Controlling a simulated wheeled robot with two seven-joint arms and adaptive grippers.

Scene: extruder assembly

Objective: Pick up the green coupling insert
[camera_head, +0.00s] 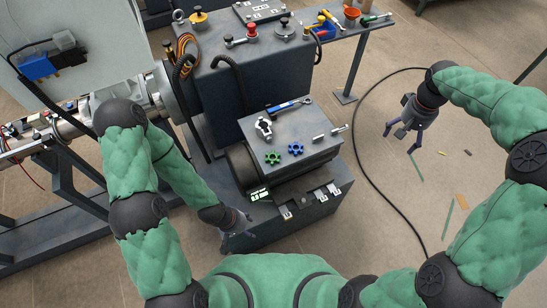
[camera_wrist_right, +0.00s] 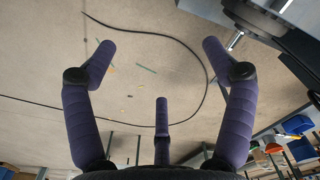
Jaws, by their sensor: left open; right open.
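The green coupling insert (camera_head: 273,158) is a small star-shaped ring. It lies flat on top of the grey motor block, on the left part of its near edge. A like-shaped blue insert (camera_head: 296,149) lies just right of it. My left gripper (camera_head: 238,222) hangs low to the left of the block, in front of the dark cabinet, apart from the insert; its fingers are small and partly blurred into the dark background. My right gripper (camera_head: 404,137) is open and empty over the floor, well right of the block. Its three purple fingers are spread in the right wrist view (camera_wrist_right: 162,95).
A blue-handled wrench (camera_head: 289,106), a metal clamp-like part (camera_head: 264,127) and small metal pins (camera_head: 319,138) share the block top (camera_head: 300,124). A tall dark cabinet (camera_head: 215,95) stands behind. A black cable (camera_head: 360,130) curves over the open floor at right.

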